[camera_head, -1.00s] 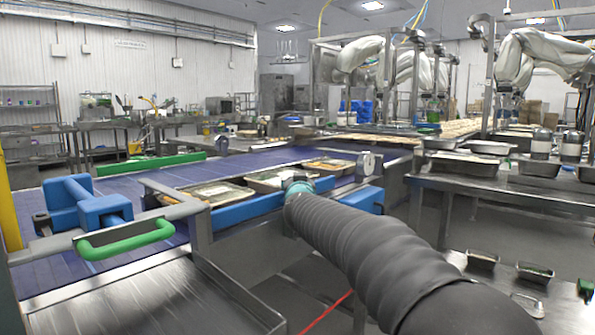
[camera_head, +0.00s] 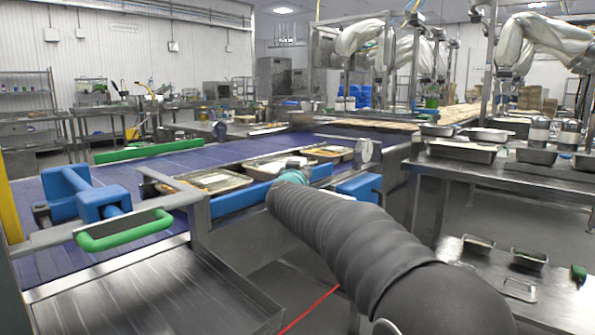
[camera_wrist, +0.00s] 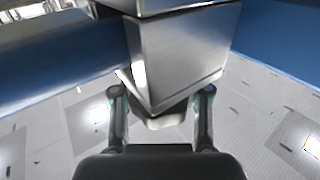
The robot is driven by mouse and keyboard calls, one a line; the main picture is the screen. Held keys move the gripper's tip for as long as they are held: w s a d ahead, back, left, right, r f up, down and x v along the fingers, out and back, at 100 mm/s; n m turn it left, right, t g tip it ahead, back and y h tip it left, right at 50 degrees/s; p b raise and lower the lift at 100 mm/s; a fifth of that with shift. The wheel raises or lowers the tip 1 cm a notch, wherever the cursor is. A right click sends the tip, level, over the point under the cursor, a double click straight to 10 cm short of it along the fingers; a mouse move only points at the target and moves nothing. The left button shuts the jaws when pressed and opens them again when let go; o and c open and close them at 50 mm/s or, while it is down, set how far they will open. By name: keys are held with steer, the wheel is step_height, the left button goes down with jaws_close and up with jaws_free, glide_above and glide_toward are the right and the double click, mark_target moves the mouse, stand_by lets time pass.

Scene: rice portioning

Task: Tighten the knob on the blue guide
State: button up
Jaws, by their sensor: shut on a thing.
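The blue guide (camera_head: 240,203) runs along the near side of the purple conveyor in the head view. My arm reaches to it, and its teal-marked end touches or nearly touches the guide's side; the knob is hidden there. In the wrist view, blue guide parts (camera_wrist: 60,68) lie at the left and upper right. A shiny steel block (camera_wrist: 180,55) stands in the middle. My gripper (camera_wrist: 162,97) has one finger on each side of a small grey piece below the block, apparently the knob (camera_wrist: 170,117). The gripper is shut on it, though contact is hard to see.
Trays (camera_head: 215,181) of food sit on the purple conveyor (camera_head: 60,185) just behind the guide. A green handle (camera_head: 125,232) and a blue clamp (camera_head: 100,200) stand at the left. A steel table (camera_head: 520,172) with pans is at the right.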

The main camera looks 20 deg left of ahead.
steer(key=shift+d+r+m+h, duration=0.1)
steer(key=shift+m+h, duration=0.7)
steer(key=shift+h, duration=0.45)
steer(key=shift+d+r+m+h, duration=0.1)
steer(key=shift+m+h, duration=0.7)
steer(key=shift+h, duration=0.45)
steer(key=shift+s+m+h, duration=0.1)
steer(key=shift+m+h, duration=0.5)
steer(key=shift+h, duration=0.3)
steer(key=shift+s+d+m+g+h, duration=0.15)
steer(key=shift+m+h, duration=0.4)
steer(key=shift+h, duration=0.3)
steer(key=shift+w+d+m+g+h, duration=0.15)
steer(key=shift+m+h, duration=0.4)
steer(key=shift+h, duration=0.3)
steer(key=shift+s, duration=0.1)
steer(key=o, duration=1)
steer(key=shift+a, duration=0.1)
steer(key=shift+c, duration=0.2)
steer(key=shift+s+a, duration=0.1)
steer(key=shift+s, duration=0.05)
steer(key=shift+w+d+f, duration=0.1)
steer(key=shift+w+d, duration=0.1)
steer(key=shift+d, duration=0.1)
steer(key=shift+y, duration=0.3)
